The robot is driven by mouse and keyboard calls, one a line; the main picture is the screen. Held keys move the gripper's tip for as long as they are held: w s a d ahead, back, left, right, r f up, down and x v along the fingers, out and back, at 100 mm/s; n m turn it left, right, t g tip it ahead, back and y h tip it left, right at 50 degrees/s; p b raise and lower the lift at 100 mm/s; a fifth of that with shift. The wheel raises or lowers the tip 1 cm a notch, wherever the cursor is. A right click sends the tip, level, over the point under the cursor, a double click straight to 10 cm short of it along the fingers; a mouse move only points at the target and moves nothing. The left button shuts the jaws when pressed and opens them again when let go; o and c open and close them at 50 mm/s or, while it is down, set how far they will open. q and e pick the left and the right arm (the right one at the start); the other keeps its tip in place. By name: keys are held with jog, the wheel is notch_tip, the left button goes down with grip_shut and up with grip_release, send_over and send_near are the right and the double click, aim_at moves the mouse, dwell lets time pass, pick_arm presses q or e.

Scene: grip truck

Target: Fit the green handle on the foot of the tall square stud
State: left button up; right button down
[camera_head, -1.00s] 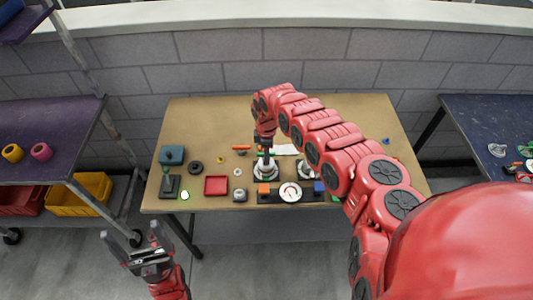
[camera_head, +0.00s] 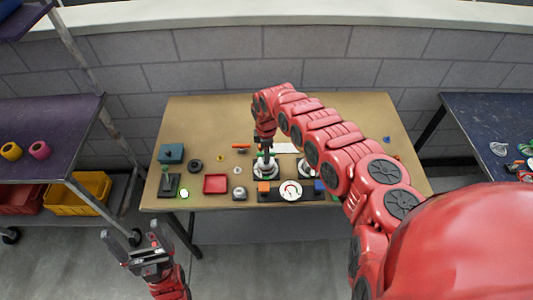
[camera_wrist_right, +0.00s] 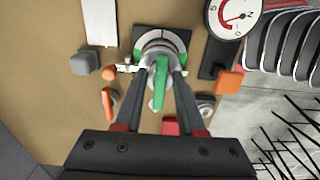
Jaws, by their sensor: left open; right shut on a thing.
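The green handle (camera_wrist_right: 161,84) is in the right wrist view, between the two fingers of my right gripper (camera_wrist_right: 166,77). The gripper is shut on it. The handle is over a round silver base (camera_wrist_right: 162,38) on a dark square plate. I cannot tell whether the handle touches the stud, as the stud is hidden behind it. In the head view my right gripper (camera_head: 265,150) points down at the table over this base (camera_head: 264,172). My left gripper (camera_head: 147,246) is open and empty, in front of the table's left front edge.
A gauge (camera_head: 290,191) with an orange block (camera_head: 263,188) and a blue block (camera_head: 318,186) stands just in front of the base. A red tray (camera_head: 215,184), a black ring (camera_head: 195,166) and a teal box (camera_head: 171,153) lie to the left.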

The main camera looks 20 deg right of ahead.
jog(key=shift+f+b, duration=0.45)
jog(key=shift+b, duration=0.05)
dwell(1.0)
jog(key=shift+c, duration=0.5)
grip_release()
notch_tip(320, 180, up, 8)
jog(key=p, duration=0.6)
jog(key=shift+f, duration=0.2)
